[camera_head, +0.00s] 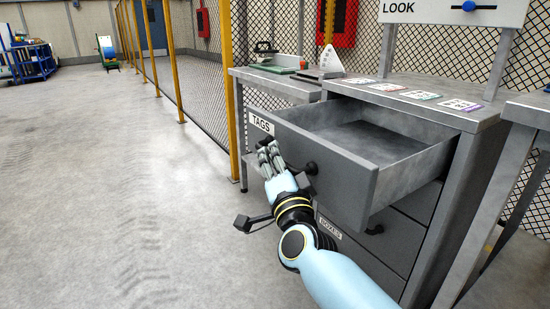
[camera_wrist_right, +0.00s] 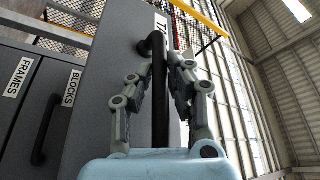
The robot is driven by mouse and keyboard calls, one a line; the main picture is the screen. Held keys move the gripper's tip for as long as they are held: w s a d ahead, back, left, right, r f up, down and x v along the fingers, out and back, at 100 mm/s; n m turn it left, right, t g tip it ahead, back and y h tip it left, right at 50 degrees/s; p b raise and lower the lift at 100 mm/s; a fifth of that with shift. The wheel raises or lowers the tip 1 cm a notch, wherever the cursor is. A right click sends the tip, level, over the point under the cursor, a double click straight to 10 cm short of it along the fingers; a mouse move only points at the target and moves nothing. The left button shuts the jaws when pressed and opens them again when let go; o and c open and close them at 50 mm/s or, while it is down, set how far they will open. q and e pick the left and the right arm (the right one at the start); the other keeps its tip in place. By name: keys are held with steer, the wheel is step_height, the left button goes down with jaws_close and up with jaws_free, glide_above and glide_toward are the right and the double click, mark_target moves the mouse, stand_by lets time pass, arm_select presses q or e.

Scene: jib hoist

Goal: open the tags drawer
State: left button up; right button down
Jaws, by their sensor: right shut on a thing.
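The tags drawer (camera_head: 345,178) is grey, with a white TAGS label (camera_head: 261,123) at the left of its front. It is pulled well out of the cabinet, and the visible inside looks empty. My right gripper (camera_head: 269,155) is shut on the drawer's black bar handle (camera_head: 311,168), near its left end. In the right wrist view the fingers (camera_wrist_right: 162,70) stand either side of the handle (camera_wrist_right: 160,110). The left gripper is not in view.
Lower drawers, labelled BLOCKS (camera_wrist_right: 70,88) and FRAMES (camera_wrist_right: 18,77), look shut. Several tag cards (camera_head: 419,95) lie on the cabinet top (camera_head: 455,114). A bench (camera_head: 275,84) stands to the left, another table (camera_head: 530,110) to the right. Open floor (camera_head: 110,180) lies left of the drawer.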

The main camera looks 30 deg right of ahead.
steer(key=shift+f, duration=0.1)
steer(key=c, duration=1.3)
jaws_free()
steer(key=v, duration=0.7)
steer(key=shift+s, duration=0.3)
